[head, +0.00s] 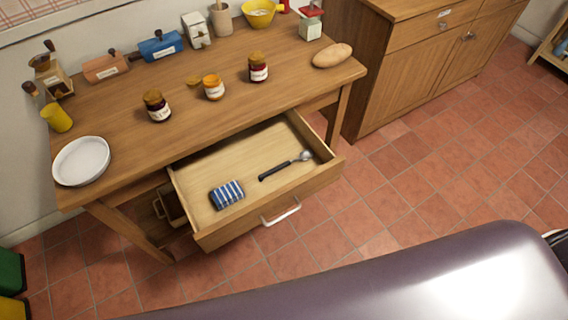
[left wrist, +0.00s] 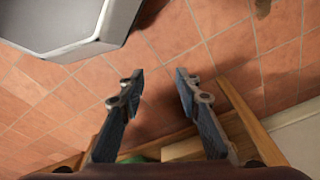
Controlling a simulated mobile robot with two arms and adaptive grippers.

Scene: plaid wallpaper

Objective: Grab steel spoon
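The steel spoon (head: 286,165) with a black handle lies in the open drawer (head: 250,160) of the wooden table, toward its right side. Its metal bowl points to the upper right. A blue and white striped item (head: 227,194) lies in the same drawer, to the left of the spoon and apart from it. My left gripper (left wrist: 158,78) shows in the left wrist view. Its two fingers are spread with nothing between them, above the tiled floor. The spoon is not in that view. My right gripper is in neither view.
On the wooden table (head: 120,120) stand several jars, a white plate (head: 81,161), a yellow cup (head: 57,117) and a bread loaf (head: 332,55). The drawer has a front handle (head: 281,212). A cabinet (head: 420,60) stands to the right. The tiled floor (head: 420,170) between is clear.

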